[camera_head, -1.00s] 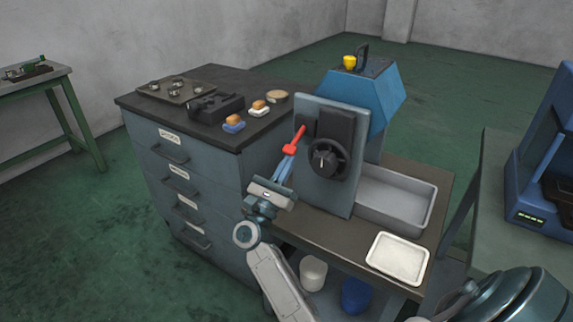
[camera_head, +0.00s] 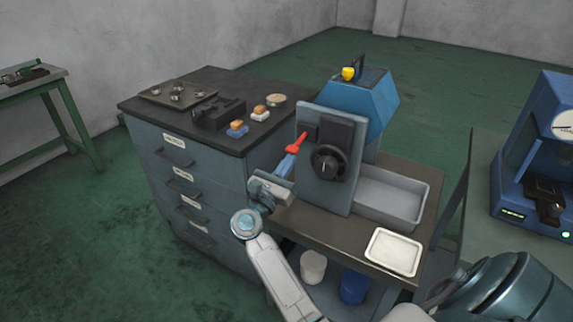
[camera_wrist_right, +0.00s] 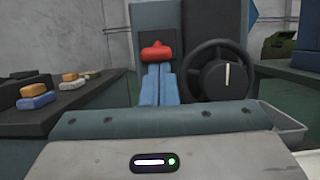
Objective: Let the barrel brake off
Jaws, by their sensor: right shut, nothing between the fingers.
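The red lever (camera_head: 297,143) sticks out at the left side of the machine's upright grey plate (camera_head: 320,195), slanting up to the right. A black handwheel (camera_head: 328,163) with a round hub is beside it. In the right wrist view the red lever's knob (camera_wrist_right: 157,52) shows just beyond my fingertips, with the handwheel (camera_wrist_right: 220,70) to its right. My right gripper (camera_head: 286,166) is shut and empty, its blue fingers pointing at the lever's lower end. I cannot tell whether they touch it. My left gripper is not in view.
A grey drawer cabinet (camera_head: 200,185) with tools on top stands left of the machine. A grey bin (camera_head: 390,198) and a white tray (camera_head: 394,252) are on the bench to the right. A blue machine (camera_head: 530,160) stands far right.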

